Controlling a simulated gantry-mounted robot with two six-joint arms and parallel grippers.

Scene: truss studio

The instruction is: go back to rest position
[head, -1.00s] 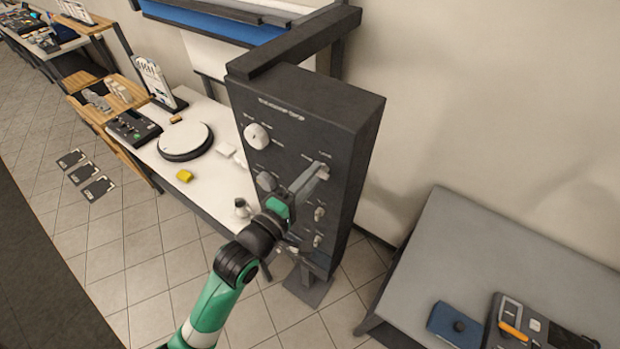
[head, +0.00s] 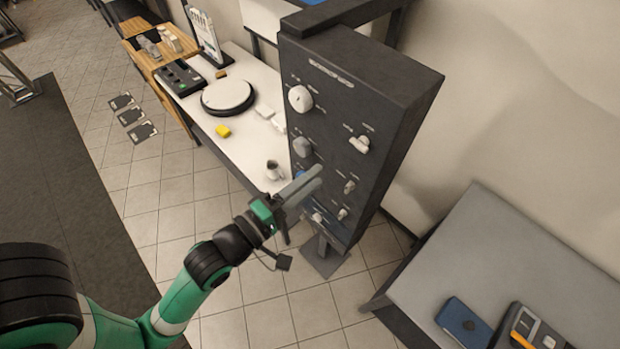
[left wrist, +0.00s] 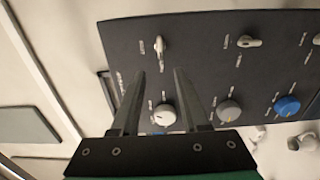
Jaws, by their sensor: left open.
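My left gripper (head: 300,192) is open and empty in front of the lower left part of a dark upright control panel (head: 388,100), with a gap between them. In the left wrist view, its two fingers (left wrist: 158,85) stand apart before the panel (left wrist: 205,55), with nothing between them. The panel carries a white round knob (head: 300,98), a grey knob (head: 302,147), several small switches such as the top one (head: 359,144), and a blue knob (left wrist: 287,106), clearest in the wrist view. My right gripper is not in view.
A white bench (head: 250,150) behind the gripper holds a round plate-like device (head: 228,96), a yellow block (head: 223,131) and a small metal jug (head: 273,170). A grey table (head: 480,245) at right holds a blue case (head: 463,322).

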